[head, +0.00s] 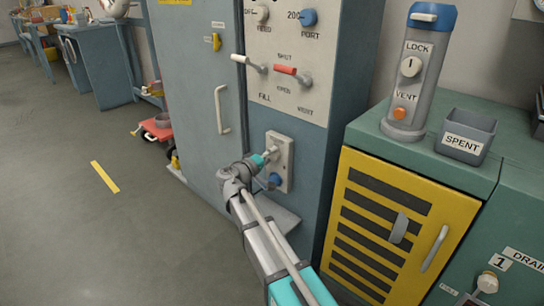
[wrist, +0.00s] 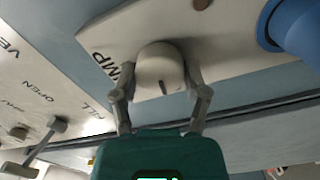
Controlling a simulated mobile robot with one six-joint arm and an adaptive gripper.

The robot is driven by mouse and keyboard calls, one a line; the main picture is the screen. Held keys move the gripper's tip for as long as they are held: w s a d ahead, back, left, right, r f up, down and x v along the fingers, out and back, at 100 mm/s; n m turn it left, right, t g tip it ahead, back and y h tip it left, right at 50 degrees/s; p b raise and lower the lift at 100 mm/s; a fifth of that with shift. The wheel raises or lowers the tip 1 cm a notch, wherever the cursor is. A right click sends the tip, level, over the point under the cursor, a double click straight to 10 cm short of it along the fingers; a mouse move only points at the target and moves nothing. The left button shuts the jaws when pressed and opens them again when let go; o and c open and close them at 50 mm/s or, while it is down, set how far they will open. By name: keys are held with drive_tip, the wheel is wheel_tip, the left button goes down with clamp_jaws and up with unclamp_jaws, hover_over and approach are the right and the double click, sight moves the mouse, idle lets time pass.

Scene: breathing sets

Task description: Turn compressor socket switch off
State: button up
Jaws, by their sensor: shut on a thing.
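The socket plate (head: 285,150) is pale and mounted low on the front of the grey-blue cabinet. Its switch is a white round knob (wrist: 158,62) with a dark mark on its face, beside a partly hidden label ending in "MP" in the wrist view. My gripper (head: 267,155) reaches the plate from the front. In the wrist view its two fingers (wrist: 157,84) are closed on opposite sides of the knob. A blue plug (head: 275,179) sits on the lower plate; it also shows at the upper right of the wrist view (wrist: 294,26).
Above are a white-handled lever (head: 248,62), a red-handled lever (head: 293,73) and the feed (head: 262,14) and port (head: 308,17) knobs. A yellow louvred door (head: 375,238) stands close to the right. A small grey ledge (head: 285,220) lies below the plate.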

drive_tip(key=shift+s+d+n, duration=0.1)
drive_tip(key=shift+s+n, duration=0.05)
drive_tip(key=shift+n, duration=0.55)
drive_tip(key=shift+f, duration=0.1)
drive_tip(key=o, duration=1.1)
drive_tip(key=shift+o, duration=0.2)
drive_tip(key=v, duration=1.2)
